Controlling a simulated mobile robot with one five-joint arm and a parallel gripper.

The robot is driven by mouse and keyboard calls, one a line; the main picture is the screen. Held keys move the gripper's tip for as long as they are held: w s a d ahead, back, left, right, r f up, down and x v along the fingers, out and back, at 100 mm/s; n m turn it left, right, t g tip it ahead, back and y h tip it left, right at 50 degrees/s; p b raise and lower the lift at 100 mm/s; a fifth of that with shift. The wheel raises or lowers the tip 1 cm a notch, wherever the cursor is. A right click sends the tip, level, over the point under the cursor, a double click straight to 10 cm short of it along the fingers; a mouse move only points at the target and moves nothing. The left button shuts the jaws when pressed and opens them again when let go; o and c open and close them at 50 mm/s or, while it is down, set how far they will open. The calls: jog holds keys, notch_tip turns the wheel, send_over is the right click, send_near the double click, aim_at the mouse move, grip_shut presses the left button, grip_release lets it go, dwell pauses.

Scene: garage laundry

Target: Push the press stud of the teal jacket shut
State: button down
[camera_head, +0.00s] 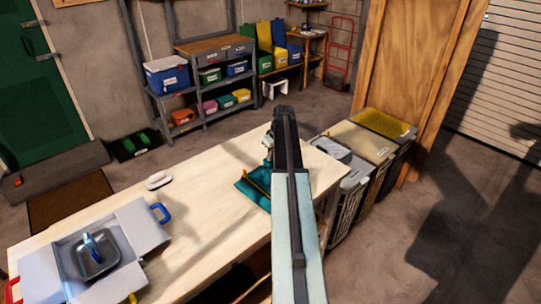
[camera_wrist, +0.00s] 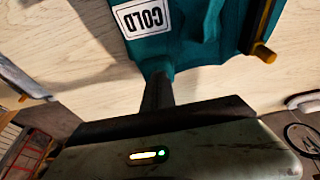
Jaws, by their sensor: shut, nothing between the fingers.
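The teal jacket (camera_head: 252,190) lies at the right end of the wooden worktable, partly hidden behind my arm in the head view. In the wrist view the teal cloth (camera_wrist: 190,50) fills the upper middle. It bears a white label reading COLD (camera_wrist: 143,17), upside down, and a yellow-orange bar (camera_wrist: 262,50) runs along its right side. My gripper (camera_wrist: 157,78) is shut and empty, its dark fingers at the lower edge of the teal cloth. I cannot tell whether they touch it. In the head view my gripper (camera_head: 267,150) is small, above the jacket. I cannot make out the press stud.
The pale worktable (camera_head: 200,215) is mostly clear in the middle. A grey-white box (camera_head: 135,222) with a metal basin (camera_head: 97,258) stands on its left end. A small white oval object (camera_head: 158,180) lies near the back edge. Lidded hampers (camera_head: 352,180) stand right of the table.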

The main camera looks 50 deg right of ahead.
jog(key=shift+w+r+p, duration=0.1)
jog(key=shift+r+p, duration=0.3)
jog(key=shift+p, duration=0.1)
notch_tip(320, 180, up, 4)
jog(key=p, duration=0.4)
jog(key=shift+a+r+p, duration=0.1)
jog(key=shift+r+p, duration=0.05)
jog(key=shift+p, duration=0.2)
jog(key=p+v, duration=0.8)
jog(key=v, duration=0.1)
jog(key=shift+s, duration=0.25)
